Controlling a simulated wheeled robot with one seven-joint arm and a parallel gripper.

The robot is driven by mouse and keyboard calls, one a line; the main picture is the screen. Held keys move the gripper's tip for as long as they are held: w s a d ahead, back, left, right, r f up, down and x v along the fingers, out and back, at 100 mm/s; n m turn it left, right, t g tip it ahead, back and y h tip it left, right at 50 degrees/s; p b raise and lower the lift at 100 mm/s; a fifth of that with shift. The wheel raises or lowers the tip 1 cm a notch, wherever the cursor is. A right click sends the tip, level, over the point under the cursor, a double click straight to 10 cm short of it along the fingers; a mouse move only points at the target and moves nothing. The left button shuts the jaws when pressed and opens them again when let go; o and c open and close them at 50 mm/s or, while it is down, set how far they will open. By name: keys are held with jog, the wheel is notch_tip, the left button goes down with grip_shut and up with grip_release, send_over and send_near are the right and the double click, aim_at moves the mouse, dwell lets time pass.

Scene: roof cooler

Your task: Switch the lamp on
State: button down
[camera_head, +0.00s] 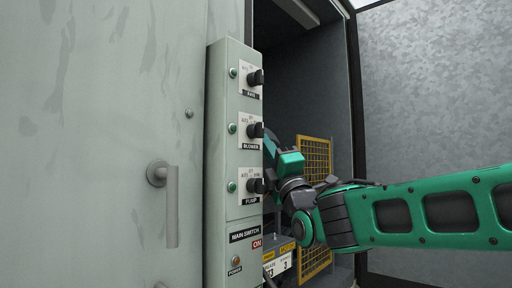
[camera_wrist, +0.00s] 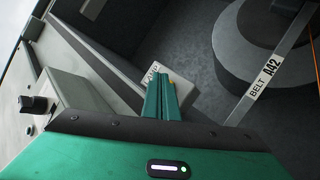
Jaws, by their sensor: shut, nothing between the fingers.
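In the wrist view a small pale plate (camera_wrist: 184,90) with partly covered lettering, of which "MP" seems to show, sits beyond my fingertips. My gripper (camera_wrist: 160,78) has its two green fingers together with nothing between them. The fingertips overlap the plate in the picture; I cannot tell whether they touch it. Any lamp switch on the plate is hidden behind the fingers, and a small yellow-orange spot shows beside them. In the head view my arm reaches in beside the control box (camera_head: 216,150), and the fingertips are hidden. No lit lamp is visible.
The control box carries black knobs labelled fan, blower (camera_head: 256,130) and pump (camera_head: 257,186), with a main switch label below. A door handle (camera_head: 171,205) is at left. Yellow mesh guards (camera_head: 316,157) stand inside the dark cabinet. A belt label (camera_wrist: 265,77) shows in the wrist view.

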jog(key=shift+w+a, duration=0.25)
jog(key=shift+a, duration=0.2)
dwell(0.5)
jog(key=shift+s+d, duration=0.3)
jog(key=shift+d, duration=0.2)
jog(key=s+d, duration=0.3)
jog(key=d, duration=0.1)
jog(key=shift+s+d, duration=0.35)
dwell(0.4)
dwell(0.3)
